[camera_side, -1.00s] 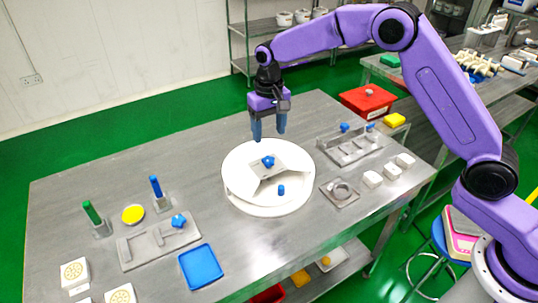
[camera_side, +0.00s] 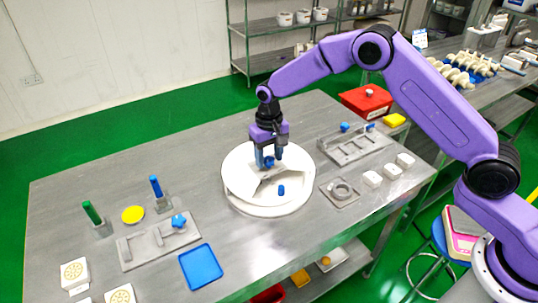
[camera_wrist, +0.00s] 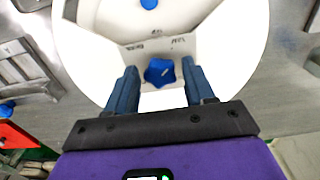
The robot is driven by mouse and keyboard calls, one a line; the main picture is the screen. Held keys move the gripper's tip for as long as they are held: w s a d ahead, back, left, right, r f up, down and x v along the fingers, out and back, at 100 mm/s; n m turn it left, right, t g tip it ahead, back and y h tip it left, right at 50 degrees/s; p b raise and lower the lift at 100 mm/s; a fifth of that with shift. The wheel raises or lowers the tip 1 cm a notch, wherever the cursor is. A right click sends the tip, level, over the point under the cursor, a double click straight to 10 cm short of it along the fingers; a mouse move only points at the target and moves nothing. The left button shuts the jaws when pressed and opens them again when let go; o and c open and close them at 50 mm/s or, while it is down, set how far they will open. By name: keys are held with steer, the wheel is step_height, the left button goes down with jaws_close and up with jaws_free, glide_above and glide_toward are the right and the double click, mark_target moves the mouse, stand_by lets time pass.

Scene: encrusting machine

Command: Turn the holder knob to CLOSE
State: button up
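A blue star-shaped knob (camera_wrist: 159,72) sits on a pale grey holder (camera_wrist: 187,42) in the wrist view. Small dark labels are printed on the holder by the knob, too small to read surely. The holder stands on a round white dish (camera_side: 241,200) in the side view, where the knob (camera_side: 268,162) is partly hidden by my fingers. My gripper (camera_side: 269,161) is low over the holder, pointing down. In the wrist view its two blue fingers stand on either side of the knob, open, with a gap on each side. How the knob is turned is not clear.
A small blue peg (camera_side: 281,190) stands at the dish's front. A grey fixture (camera_side: 352,148) is to the right, with white blocks (camera_side: 372,179) nearby. At left are a grey fixture with a blue knob (camera_side: 178,221) and a blue tray (camera_side: 201,266).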

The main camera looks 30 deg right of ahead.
jaws_close()
steer(key=shift+m, duration=0.4)
steer(key=shift+a+m, duration=0.1)
steer(key=shift+m, duration=1.5)
steer(key=shift+w+m, duration=0.1)
steer(key=shift+m, duration=2.5)
steer(key=shift+a+m, duration=0.1)
steer(key=shift+m, duration=2)
steer(key=shift+w+m, duration=0.1)
steer(key=shift+m, duration=2.2)
